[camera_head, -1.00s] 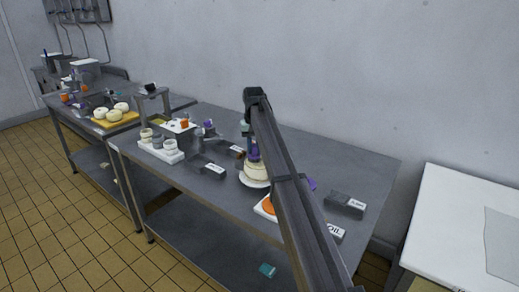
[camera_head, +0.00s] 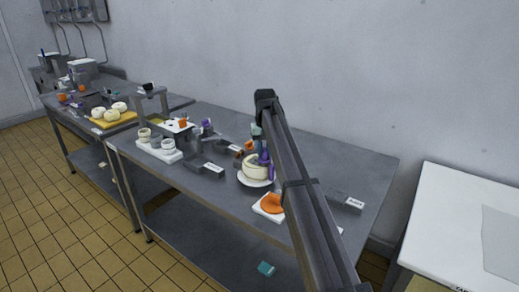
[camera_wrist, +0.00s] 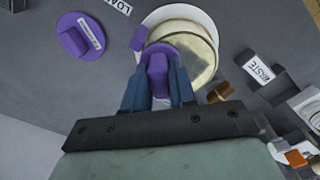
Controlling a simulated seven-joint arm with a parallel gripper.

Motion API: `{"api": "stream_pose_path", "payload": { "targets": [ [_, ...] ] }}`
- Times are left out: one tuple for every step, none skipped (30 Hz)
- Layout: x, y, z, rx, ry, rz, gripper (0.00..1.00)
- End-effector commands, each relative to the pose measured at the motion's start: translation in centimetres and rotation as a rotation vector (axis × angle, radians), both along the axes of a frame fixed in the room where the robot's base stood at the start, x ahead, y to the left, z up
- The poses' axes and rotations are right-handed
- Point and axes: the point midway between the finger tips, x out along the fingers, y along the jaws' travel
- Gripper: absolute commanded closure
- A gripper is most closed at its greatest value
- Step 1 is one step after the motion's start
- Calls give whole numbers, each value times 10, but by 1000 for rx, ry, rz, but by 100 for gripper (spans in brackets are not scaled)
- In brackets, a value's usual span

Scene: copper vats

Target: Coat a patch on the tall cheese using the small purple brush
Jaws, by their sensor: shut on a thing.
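The cheese (camera_head: 255,173) is a round cream block on a white plate (camera_head: 251,183) on the grey table. In the wrist view the cheese (camera_wrist: 203,48) shows from above, and the plate's rim (camera_wrist: 205,18) shows around it. My gripper (camera_head: 262,148) is down at the cheese's right side in the head view. In the wrist view my gripper (camera_wrist: 158,84) is shut on the purple brush (camera_wrist: 158,62), with a blue finger on each side. The brush overlaps the cheese's edge there; I cannot tell whether they touch. The brush's tip is hidden.
A purple round piece with a label (camera_wrist: 80,38) lies apart from the plate. An orange piece (camera_head: 272,202) lies on a white tray in front of the plate. Labelled grey blocks (camera_head: 346,201) and white cups (camera_head: 168,144) stand around. My arm hides part of the table's right side.

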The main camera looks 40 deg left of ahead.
Motion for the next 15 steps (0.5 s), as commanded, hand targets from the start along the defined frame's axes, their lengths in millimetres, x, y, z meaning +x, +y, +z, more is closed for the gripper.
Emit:
{"api": "stream_pose_path", "payload": {
  "targets": [
    [1,10,0,1,1,2,99],
    [1,13,1,1,1,2,99],
    [0,17,1,1,1,2,99],
    [0,19,0,1,1,2,99],
    [0,22,0,1,1,2,99],
    [0,26,0,1,0,2,99],
    [0,29,0,1,0,3,99],
    [0,31,0,1,0,3,99],
    [0,35,0,1,0,3,99],
    [0,38,0,1,0,3,99],
    [0,40,0,1,0,3,99],
    [0,44,0,1,0,2,99],
    [0,46,0,1,0,2,99],
    [0,49,0,1,0,2,99],
    [0,53,0,1,0,2,99]
  ]
}}
